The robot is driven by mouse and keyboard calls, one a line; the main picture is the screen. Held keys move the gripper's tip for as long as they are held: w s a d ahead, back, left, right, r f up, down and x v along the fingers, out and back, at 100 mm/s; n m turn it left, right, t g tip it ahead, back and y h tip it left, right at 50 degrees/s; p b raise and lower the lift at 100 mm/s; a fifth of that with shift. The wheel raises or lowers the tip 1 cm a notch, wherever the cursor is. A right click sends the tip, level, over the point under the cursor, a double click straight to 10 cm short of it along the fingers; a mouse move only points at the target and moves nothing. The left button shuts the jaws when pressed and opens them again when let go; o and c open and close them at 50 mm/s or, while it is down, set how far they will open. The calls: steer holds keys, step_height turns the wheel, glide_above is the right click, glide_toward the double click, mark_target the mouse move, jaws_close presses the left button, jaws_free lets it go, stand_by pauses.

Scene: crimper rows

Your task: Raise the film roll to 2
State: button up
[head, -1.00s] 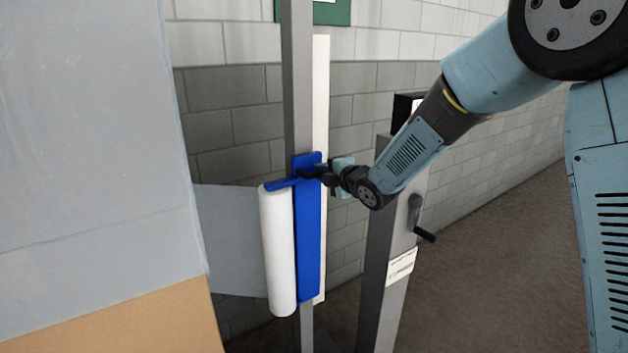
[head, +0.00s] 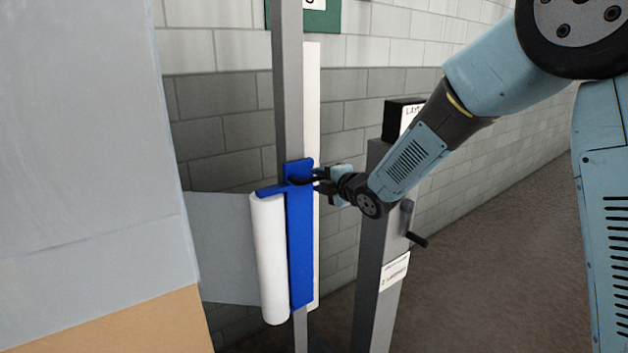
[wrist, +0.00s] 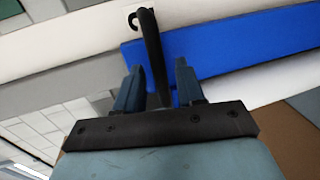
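The white film roll (head: 268,260) hangs upright from a blue arm on the blue carriage (head: 301,245), with grey film stretching left from it. The carriage sits on a grey upright post (head: 289,90). My gripper (head: 318,182) is at the carriage's upper right. In the wrist view, the dark handle (wrist: 152,50) of the carriage runs between my gripper's two blue fingers (wrist: 158,85). A gap shows between the handle and the right finger, so the fingers look open around it. No readable scale number shows near the carriage.
A pale strip (head: 312,110) stands behind the post. A second grey post (head: 374,240) with a crank (head: 412,228), a label and a black box (head: 400,116) stands right of it. A large film-covered load (head: 80,150) fills the left. A green sign (head: 322,20) is cut off above.

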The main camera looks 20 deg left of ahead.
steer(key=v, duration=1.1)
steer(key=shift+d, duration=0.25)
steer(key=shift+s+d, duration=0.1)
